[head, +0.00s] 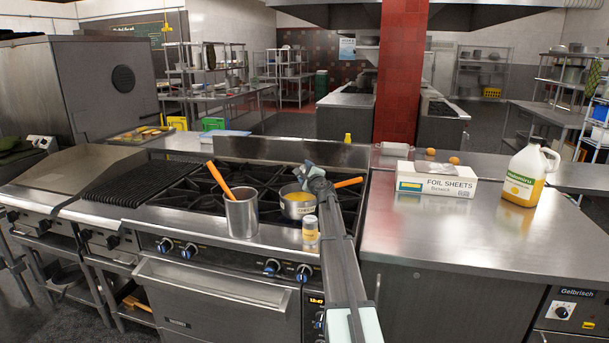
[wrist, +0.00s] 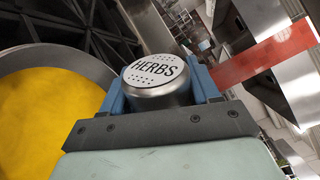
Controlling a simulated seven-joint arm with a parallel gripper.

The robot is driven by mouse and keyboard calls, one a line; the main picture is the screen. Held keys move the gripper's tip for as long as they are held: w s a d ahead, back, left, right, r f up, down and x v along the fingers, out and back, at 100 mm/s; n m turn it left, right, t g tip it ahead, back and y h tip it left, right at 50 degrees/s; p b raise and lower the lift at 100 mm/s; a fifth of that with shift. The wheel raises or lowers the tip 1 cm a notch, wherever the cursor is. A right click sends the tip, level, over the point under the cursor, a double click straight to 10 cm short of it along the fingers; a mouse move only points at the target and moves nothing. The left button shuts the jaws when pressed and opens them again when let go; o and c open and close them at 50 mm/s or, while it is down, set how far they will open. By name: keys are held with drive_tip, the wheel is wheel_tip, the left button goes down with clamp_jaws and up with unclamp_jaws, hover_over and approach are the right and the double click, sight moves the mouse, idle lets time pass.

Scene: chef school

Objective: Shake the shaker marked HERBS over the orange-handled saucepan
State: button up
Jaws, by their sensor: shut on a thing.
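My gripper (head: 305,176) is shut on the HERBS shaker (wrist: 160,78), whose grey metal cap and white lettered top sit between the blue fingers in the wrist view. In the head view my gripper hides most or all of this shaker. The saucepan (head: 290,211) with yellow contents stands on the stove, close to my gripper, and an orange handle (head: 349,183) sticks out to its right. In the wrist view the pan's rim (wrist: 98,72) and yellow contents (wrist: 45,110) lie left of the shaker, apart from its cap.
A tall metal pot (head: 242,216) with an orange handle or utensil stands to the left. Another shaker (head: 310,232) with a pale yellow label stands at the stove's front edge. The foil box (head: 436,180) and yellow jug (head: 524,175) stand on the right counter, whose front is clear.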

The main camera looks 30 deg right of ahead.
drive_tip(key=n, duration=0.3)
drive_tip(key=shift+d+r, duration=0.2)
drive_tip(key=shift+r, duration=0.2)
drive_tip(key=n, duration=0.2)
drive_tip(key=r+n, duration=0.1)
drive_tip(key=n, duration=0.1)
drive_tip(key=shift+a, duration=0.1)
drive_tip(key=shift+a+r+n, duration=0.1)
drive_tip(key=shift+r+n, duration=0.1)
drive_tip(key=shift+n, duration=0.85)
drive_tip(key=shift+r+n, duration=0.2)
drive_tip(key=shift+n, duration=0.85)
drive_tip(key=shift+f, duration=1.5)
drive_tip(key=shift+r, duration=1.5)
